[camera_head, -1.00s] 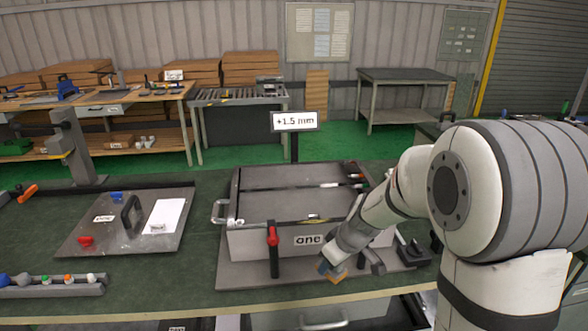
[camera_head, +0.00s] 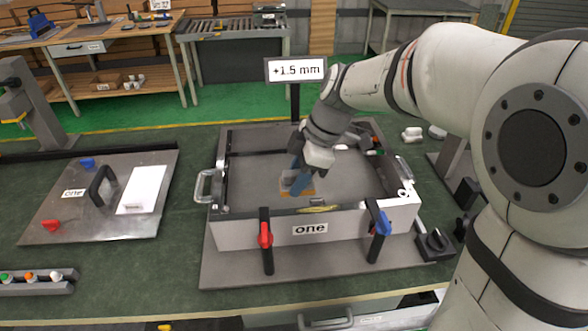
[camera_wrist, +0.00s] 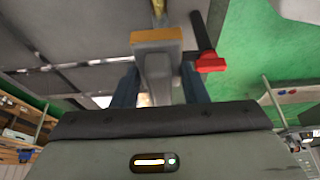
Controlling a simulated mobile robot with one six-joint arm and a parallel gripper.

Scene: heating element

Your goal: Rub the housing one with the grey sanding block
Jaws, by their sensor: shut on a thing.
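The housing one (camera_head: 235,235) is an open grey metal box on a plate, with a label reading "one" on its front wall. A red-handled clamp (camera_head: 265,236) and a blue-handled clamp (camera_head: 379,224) stand at its front. My gripper (camera_head: 301,184) is inside the box outline, above its floor, with blue fingers shut on the grey sanding block (camera_head: 286,181). The block has an orange-brown underside, also seen in the wrist view (camera_wrist: 156,36). I cannot tell whether the block touches the housing floor.
A lid plate (camera_head: 60,228) labelled "one", with a black handle and white sheet, lies left on the green bench. A sign (camera_head: 296,69) reading "+1.5 mm" stands behind the housing. A black knob box (camera_head: 436,245) sits at the front right corner.

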